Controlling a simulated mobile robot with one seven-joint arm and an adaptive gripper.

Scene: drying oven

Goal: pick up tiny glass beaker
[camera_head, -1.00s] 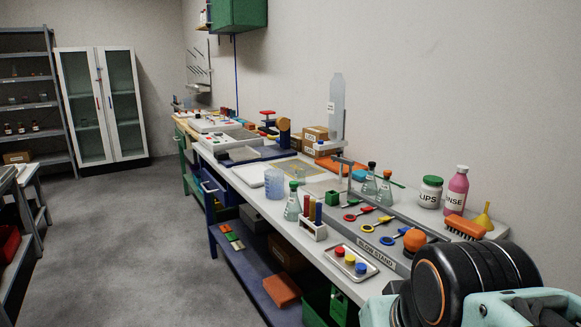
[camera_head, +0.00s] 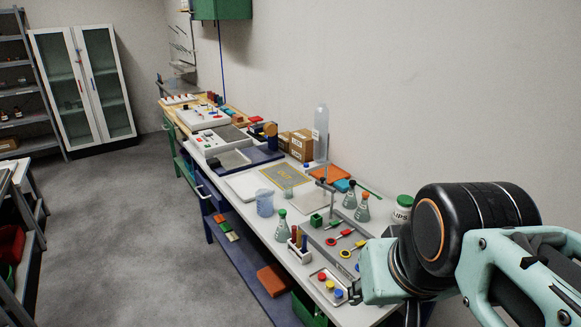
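A tiny clear item (camera_head: 289,191), which looks like a small glass beaker, stands on the workbench just in front of the yellow-marked mat. It is too small to make out well. A larger pale-blue beaker (camera_head: 265,203) stands to its left, near the bench's front edge. The arm is well to the right of both beakers and covers part of the bench's near end.
Green-capped flask (camera_head: 281,226), tube rack (camera_head: 298,246), cap tray (camera_head: 328,286) and green block (camera_head: 316,220) crowd the near bench. Two flasks (camera_head: 362,208) stand by a metal stand. A white board (camera_head: 252,184) lies behind the larger beaker. Open floor (camera_head: 175,240) lies left of the bench.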

